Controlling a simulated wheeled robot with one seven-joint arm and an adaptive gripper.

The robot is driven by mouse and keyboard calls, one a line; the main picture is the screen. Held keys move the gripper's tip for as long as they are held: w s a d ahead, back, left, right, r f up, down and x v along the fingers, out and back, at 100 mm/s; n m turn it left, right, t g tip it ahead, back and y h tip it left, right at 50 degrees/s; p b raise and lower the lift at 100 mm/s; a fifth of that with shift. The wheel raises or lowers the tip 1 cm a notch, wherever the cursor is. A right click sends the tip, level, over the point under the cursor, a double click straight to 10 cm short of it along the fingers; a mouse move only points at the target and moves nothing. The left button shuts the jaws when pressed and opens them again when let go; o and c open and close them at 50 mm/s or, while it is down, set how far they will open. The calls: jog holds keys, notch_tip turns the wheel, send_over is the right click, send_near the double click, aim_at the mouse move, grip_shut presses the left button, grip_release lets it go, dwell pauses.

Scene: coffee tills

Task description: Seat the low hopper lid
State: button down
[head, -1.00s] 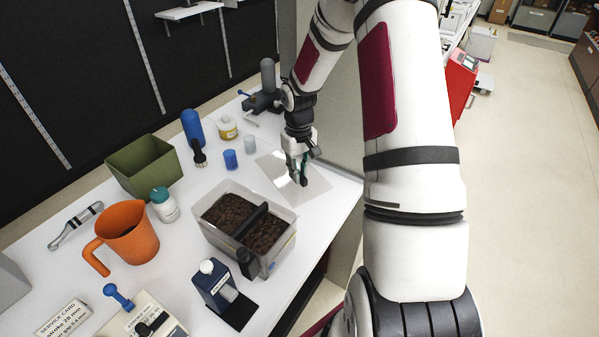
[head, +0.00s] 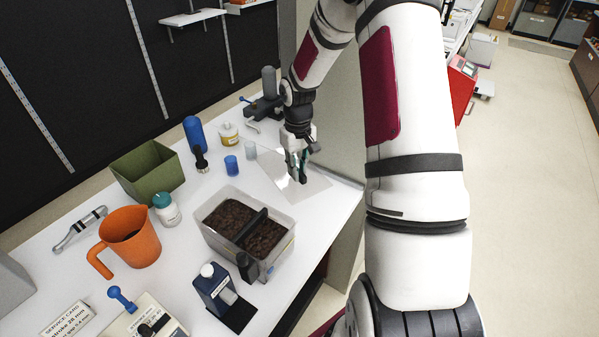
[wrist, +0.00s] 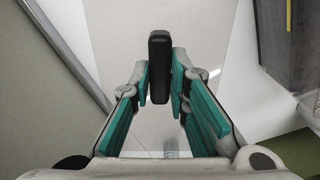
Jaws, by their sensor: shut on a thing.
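The low hopper (head: 268,282) is a clear-walled bin of dark brown contents on the white table, with a black bar across its middle. Its top is uncovered. The lid (head: 312,184) is a flat, see-through sheet with a black handle (wrist: 159,50), to the upper right of the hopper and apart from it. My gripper (head: 299,174) is over the lid. In the wrist view my gripper (wrist: 160,88) has its teal fingers on both sides of the handle and is shut on it. The gap between lid and table is hard to judge.
A blue-and-white device (head: 215,287) stands at the hopper's near side. An orange jug (head: 131,238), white jar (head: 166,211) and green bin (head: 148,174) are to its left.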

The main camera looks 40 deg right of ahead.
jog(key=shift+r+p, duration=0.9)
jog(key=shift+r, duration=1.8)
jog(key=shift+a, duration=0.1)
